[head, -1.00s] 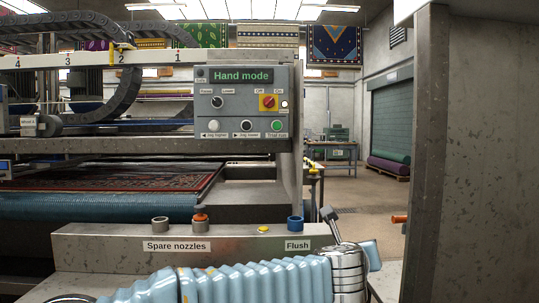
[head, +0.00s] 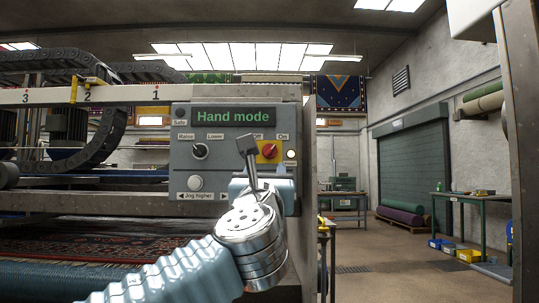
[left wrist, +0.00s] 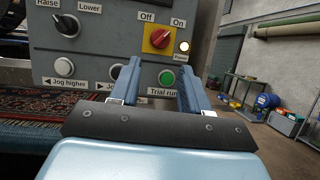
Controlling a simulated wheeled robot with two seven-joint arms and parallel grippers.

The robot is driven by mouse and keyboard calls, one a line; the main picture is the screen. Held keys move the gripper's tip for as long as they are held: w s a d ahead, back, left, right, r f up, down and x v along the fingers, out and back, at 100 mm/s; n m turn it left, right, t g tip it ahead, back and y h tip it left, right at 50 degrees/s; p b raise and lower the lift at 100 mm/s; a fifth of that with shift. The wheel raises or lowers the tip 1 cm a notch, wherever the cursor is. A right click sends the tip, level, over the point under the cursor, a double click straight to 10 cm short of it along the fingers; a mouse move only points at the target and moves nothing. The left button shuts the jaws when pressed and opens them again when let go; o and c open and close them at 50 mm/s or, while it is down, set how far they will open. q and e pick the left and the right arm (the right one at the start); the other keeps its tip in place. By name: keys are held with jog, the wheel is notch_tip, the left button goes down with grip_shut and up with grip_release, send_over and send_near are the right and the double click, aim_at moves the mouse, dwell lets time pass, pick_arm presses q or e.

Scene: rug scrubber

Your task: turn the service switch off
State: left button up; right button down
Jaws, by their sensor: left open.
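The service switch (head: 268,151) is a red knob on a yellow square plate, between the labels Off and On on the grey control panel (head: 183,125). It also shows in the left wrist view (left wrist: 159,38), with the knob's bar slanting up towards On. A pale lamp marked Power (left wrist: 184,46) is beside it. My left gripper (head: 262,158) is in front of the panel, its fingers partly over the plate's left edge in the head view. In the left wrist view the gripper (left wrist: 159,70) is open and empty, its fingers apart below the switch. My right gripper is not in view.
The Raise/Lower knob (head: 199,151) and Jog higher button (head: 195,183) are left of my gripper. The green Trial run button (left wrist: 167,77) shows between the fingers. A patterned rug (head: 60,240) lies at the lower left. Open floor (head: 380,270) is right of the panel.

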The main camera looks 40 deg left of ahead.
aim_at(270, 154)
pick_arm(q)
jog(key=p+x, duration=0.2)
jog(key=x, duration=0.8)
jog(key=shift+w+a, duration=0.1)
jog(key=shift+w, duration=0.15)
jog(key=c, duration=0.7)
jog(key=shift+c, duration=0.2)
